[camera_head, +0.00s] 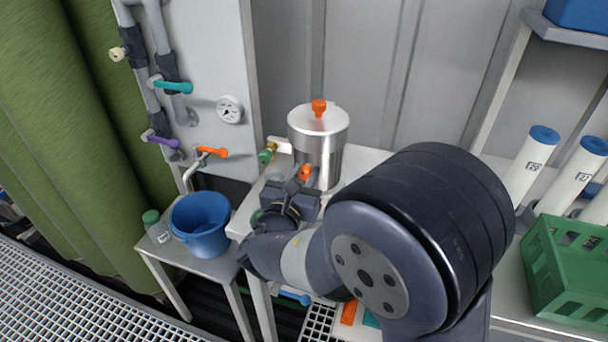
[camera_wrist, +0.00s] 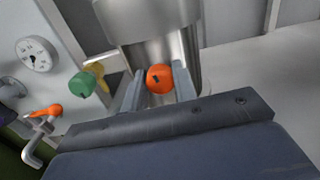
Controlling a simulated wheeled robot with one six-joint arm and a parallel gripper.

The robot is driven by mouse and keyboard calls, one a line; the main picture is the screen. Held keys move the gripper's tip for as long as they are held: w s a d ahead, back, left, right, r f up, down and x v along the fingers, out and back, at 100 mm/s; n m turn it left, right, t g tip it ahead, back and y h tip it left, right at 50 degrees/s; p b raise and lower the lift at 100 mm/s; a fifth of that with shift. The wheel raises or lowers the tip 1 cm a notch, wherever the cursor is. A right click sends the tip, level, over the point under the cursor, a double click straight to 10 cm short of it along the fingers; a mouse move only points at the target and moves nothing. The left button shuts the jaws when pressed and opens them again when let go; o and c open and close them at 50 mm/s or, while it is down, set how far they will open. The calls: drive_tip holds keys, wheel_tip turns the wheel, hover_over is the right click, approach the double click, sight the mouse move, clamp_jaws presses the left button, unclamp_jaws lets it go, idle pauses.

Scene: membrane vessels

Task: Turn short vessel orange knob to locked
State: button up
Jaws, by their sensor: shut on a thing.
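The short vessel (camera_head: 318,142) is a shiny steel cylinder on a white bench, with an orange knob (camera_head: 319,106) on its lid. A second orange knob (camera_head: 305,173) is low on its front side, and it also shows in the wrist view (camera_wrist: 160,79) as a round orange ball with a small dark mark. My gripper (camera_wrist: 158,88) has one finger on each side of this front knob and is shut on it. My arm hides the lower part of the bench in the head view.
A green knob on a brass fitting (camera_head: 267,153) is left of the vessel. A blue bucket (camera_head: 201,224) stands on a low table at left, below an orange-handled tap (camera_head: 212,152). A green crate (camera_head: 566,268) and white tubes (camera_head: 530,166) are at right.

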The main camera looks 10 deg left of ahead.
drive_tip(key=b, duration=0.1)
drive_tip(key=m+b, duration=0.1)
drive_tip(key=shift+f+m+b, duration=0.25)
drive_tip(key=shift+m+b, duration=0.05)
drive_tip(key=shift+b, duration=0.1)
drive_tip(key=shift+r+m+b, duration=0.2)
drive_tip(key=shift+m+b, duration=0.3)
drive_tip(key=shift+m, duration=0.1)
drive_tip(key=o, duration=1)
drive_tip(key=shift+s, duration=0.1)
drive_tip(key=s, duration=1)
drive_tip(key=shift+s+a, duration=0.3)
drive_tip(key=shift+a, duration=0.1)
